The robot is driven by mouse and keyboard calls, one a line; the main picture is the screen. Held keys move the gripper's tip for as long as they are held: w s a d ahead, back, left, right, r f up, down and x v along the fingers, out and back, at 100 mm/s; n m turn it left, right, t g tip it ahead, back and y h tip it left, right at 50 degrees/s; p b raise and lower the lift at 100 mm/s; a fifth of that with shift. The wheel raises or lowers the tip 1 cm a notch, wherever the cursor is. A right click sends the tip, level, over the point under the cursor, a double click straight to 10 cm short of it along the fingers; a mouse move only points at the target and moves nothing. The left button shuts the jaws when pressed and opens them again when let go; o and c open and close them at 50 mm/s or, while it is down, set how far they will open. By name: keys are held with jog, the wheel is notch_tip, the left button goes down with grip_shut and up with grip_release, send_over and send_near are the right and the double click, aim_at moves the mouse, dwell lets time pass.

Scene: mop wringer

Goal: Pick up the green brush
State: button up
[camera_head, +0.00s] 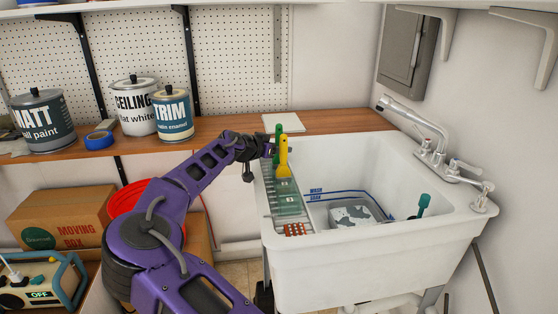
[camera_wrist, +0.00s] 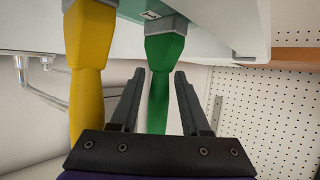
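The green brush stands behind the yellow brush at the left rim of the sink in the head view, its handle (camera_head: 278,130) upright. In the wrist view the green handle (camera_wrist: 160,65) passes between the two fingers of my gripper (camera_wrist: 158,95). The fingers are open, with a gap on each side of the handle. In the head view my gripper (camera_head: 265,148) is just left of the green handle. The yellow brush (camera_head: 283,155) is close beside it and also shows in the wrist view (camera_wrist: 88,60). The green brush's lower part is hidden in the head view.
A wire rack (camera_head: 268,195) on the sink's left side holds a green item and a reddish block (camera_head: 296,230). A teal-handled tool (camera_head: 423,203) and a grey-white cloth or sponge (camera_head: 352,213) are in the white sink (camera_head: 370,265). Paint cans (camera_head: 135,105) stand on the wooden counter.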

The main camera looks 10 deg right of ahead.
aim_at(279, 125)
grip_shut()
notch_tip(279, 125, up, 10)
jog(key=shift+r+p, duration=0.1)
jog(key=shift+p, duration=0.4)
jog(key=shift+c, duration=1.5)
grip_release()
grip_shut()
jog(key=shift+s+a, duration=0.1)
jog(key=shift+s, duration=0.05)
